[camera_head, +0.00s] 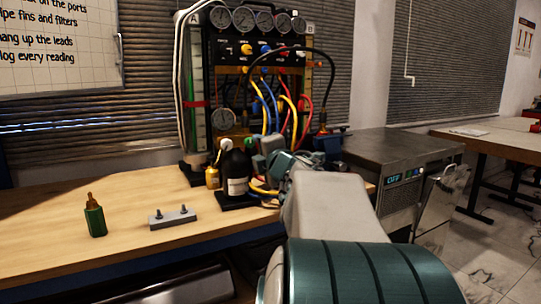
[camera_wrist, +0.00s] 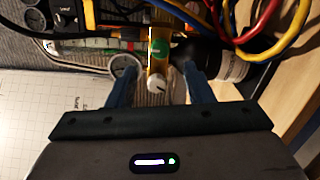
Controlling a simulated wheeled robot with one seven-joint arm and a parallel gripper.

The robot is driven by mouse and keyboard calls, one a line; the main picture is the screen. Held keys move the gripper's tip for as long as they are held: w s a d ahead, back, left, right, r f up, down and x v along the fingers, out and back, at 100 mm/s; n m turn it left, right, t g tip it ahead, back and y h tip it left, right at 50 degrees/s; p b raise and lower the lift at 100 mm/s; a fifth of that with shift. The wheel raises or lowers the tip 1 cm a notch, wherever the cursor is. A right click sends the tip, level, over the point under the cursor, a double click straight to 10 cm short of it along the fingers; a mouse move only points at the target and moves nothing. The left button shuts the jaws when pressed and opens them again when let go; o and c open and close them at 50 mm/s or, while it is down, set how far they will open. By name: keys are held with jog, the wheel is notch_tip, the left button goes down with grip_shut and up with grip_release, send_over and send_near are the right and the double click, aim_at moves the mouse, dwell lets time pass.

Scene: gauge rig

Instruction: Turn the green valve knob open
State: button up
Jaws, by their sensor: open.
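In the wrist view my gripper (camera_wrist: 160,76) is open, one blue finger on each side of a brass-yellow fitting. A green round face (camera_wrist: 159,49) shows on this fitting, and a small whitish knob (camera_wrist: 158,82) with a dark mark sits nearer me between the fingers. The green part looks like the valve knob, but I cannot be sure. Neither finger clearly touches the fitting. In the head view a small green-and-white round part (camera_head: 226,143) shows above the black bottle (camera_head: 235,172). My arm and wrist hide much of the area right of the bottle.
The gauge rig (camera_head: 258,48) stands behind, with red, blue, yellow and black hoses hanging close to my gripper. A green bottle (camera_head: 95,220) and a grey block with two pegs (camera_head: 172,218) stand on the wooden bench (camera_head: 130,250). A grey machine (camera_head: 400,160) is at right.

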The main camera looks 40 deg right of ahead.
jog(key=p+v, duration=0.1)
jog(key=v, duration=0.5)
jog(key=shift+s, duration=0.15)
